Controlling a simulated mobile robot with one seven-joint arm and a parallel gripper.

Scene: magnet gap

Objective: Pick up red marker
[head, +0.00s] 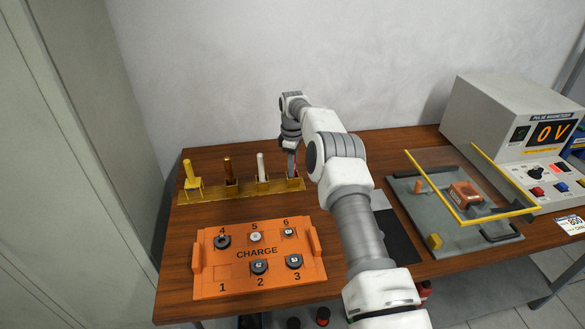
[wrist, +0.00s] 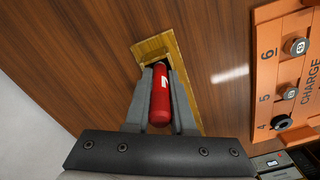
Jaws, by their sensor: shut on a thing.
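The red marker (wrist: 160,98) is upright between the two grey fingers of my gripper (wrist: 158,74) in the wrist view. The fingers are closed on its sides. Its far end is at the end slot of the yellow rack (wrist: 187,108); I cannot tell whether it is still seated there. In the head view my gripper (head: 291,168) is above the right end of the yellow rack (head: 212,193), and its fingers and arm mostly hide the marker.
An orange CHARGE board (head: 210,268) lies in front. A grey tray (head: 415,215) with a clear, yellow-edged cover (head: 480,165) and a magnetizer box (head: 482,105) are right.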

